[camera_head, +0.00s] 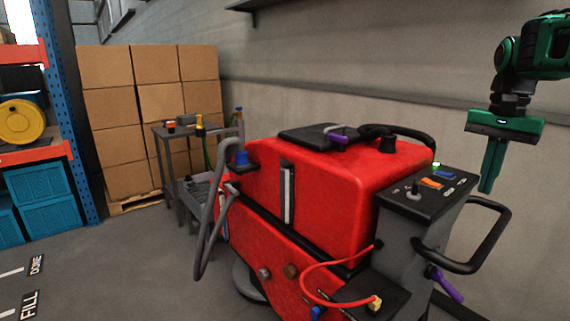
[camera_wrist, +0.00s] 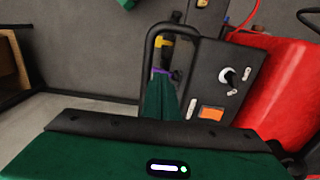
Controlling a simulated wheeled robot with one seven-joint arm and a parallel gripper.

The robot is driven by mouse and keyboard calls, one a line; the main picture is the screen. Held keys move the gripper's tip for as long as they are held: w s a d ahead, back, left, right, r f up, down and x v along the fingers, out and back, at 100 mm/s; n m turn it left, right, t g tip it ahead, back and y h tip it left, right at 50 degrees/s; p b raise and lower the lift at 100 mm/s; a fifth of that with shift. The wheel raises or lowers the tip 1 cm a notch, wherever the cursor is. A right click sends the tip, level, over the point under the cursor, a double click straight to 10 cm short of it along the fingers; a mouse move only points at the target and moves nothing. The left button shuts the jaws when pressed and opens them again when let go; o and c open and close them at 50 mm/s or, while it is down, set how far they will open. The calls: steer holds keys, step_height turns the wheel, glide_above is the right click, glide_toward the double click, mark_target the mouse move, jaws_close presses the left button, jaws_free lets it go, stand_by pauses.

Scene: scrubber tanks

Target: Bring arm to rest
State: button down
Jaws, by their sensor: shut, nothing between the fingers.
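My gripper (camera_head: 487,186) is green and hangs at the upper right in the head view, fingers pointing down and pressed together. It holds nothing. In the wrist view my gripper (camera_wrist: 162,108) shows its green fingers in front of the black handle loop of the red scrubber machine. In the head view the red scrubber (camera_head: 335,185) stands left of and below my gripper, with its grey control panel (camera_head: 424,195) close to the lower left of the fingertips. I see no contact between the fingers and the machine.
The black handle (camera_head: 503,232) sticks out below my gripper. A grey wall (camera_head: 350,120) runs behind. Stacked boxes (camera_head: 112,125), a small table (camera_head: 180,128) and a blue-orange shelf (camera_head: 65,150) stand left. Floor (camera_head: 110,260) at front left is mostly clear.

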steer(key=s+a+f+n, duration=0.1)
steer(key=s+f+n, duration=0.1)
steer(key=s+f, duration=0.7)
steer(key=s+a+f+n, duration=0.2)
steer(key=s+f, duration=0.8)
steer(key=s, duration=0.7)
steer(key=shift+s+a, duration=0.2)
steer(key=shift+a, duration=0.1)
steer(key=shift+w+f, duration=0.25)
steer(key=shift+w, duration=0.4)
